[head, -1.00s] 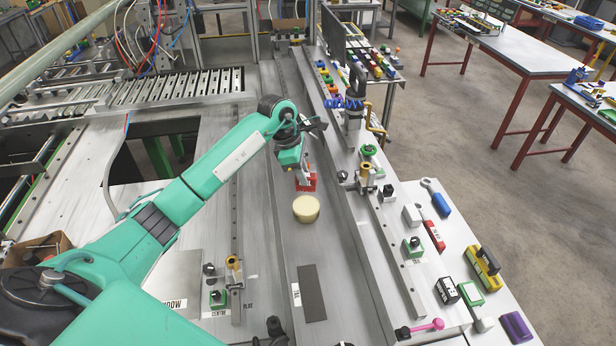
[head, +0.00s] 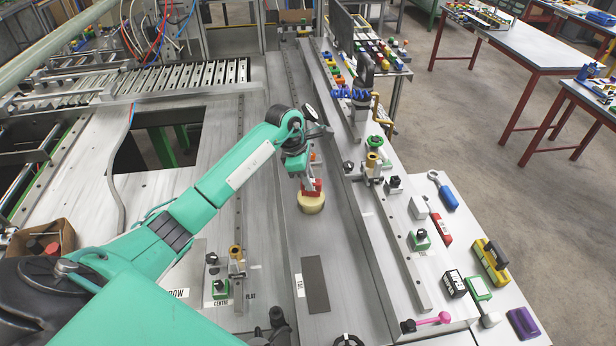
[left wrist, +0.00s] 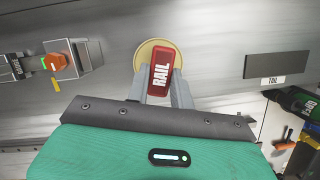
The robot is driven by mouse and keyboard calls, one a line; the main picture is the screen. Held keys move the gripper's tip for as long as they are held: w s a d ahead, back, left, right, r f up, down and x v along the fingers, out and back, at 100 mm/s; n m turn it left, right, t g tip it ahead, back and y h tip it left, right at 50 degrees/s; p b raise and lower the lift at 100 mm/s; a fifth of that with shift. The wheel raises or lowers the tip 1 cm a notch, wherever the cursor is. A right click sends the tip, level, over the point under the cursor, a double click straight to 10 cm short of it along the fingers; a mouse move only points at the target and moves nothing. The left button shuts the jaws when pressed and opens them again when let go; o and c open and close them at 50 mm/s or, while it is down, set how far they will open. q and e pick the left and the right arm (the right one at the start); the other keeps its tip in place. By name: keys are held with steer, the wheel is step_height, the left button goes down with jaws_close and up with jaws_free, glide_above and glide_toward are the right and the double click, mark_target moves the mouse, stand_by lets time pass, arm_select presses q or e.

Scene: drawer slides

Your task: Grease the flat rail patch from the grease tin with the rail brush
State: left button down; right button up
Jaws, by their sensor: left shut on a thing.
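A red brush (head: 313,187), marked RAIL in the left wrist view (left wrist: 161,70), is held by my left gripper (head: 311,178). The gripper's two fingers (left wrist: 160,88) are shut on it. The round cream-yellow grease tin (head: 311,204) stands on the metal bed directly below the brush. A flat dark grey patch (head: 315,284) lies on the bed nearer me, with a white label that seems to read TAIL. My right gripper is not in view.
A long raised rail (head: 395,245) runs along the right of the bed. Beyond it stand several clamps, coloured blocks and tools, including a blue-handled one (head: 447,197). The bed between tin and patch is clear.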

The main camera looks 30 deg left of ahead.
arm_select(q)
steer(key=shift+f+b, duration=0.45)
steer(key=shift+b, duration=0.05)
stand_by(0.5)
stand_by(0.8)
stand_by(0.4)
steer(key=shift+r, duration=1.15)
steer(key=shift+r+p, duration=1.05)
steer(key=shift+r, duration=1.3)
steer(key=shift+a, duration=0.1)
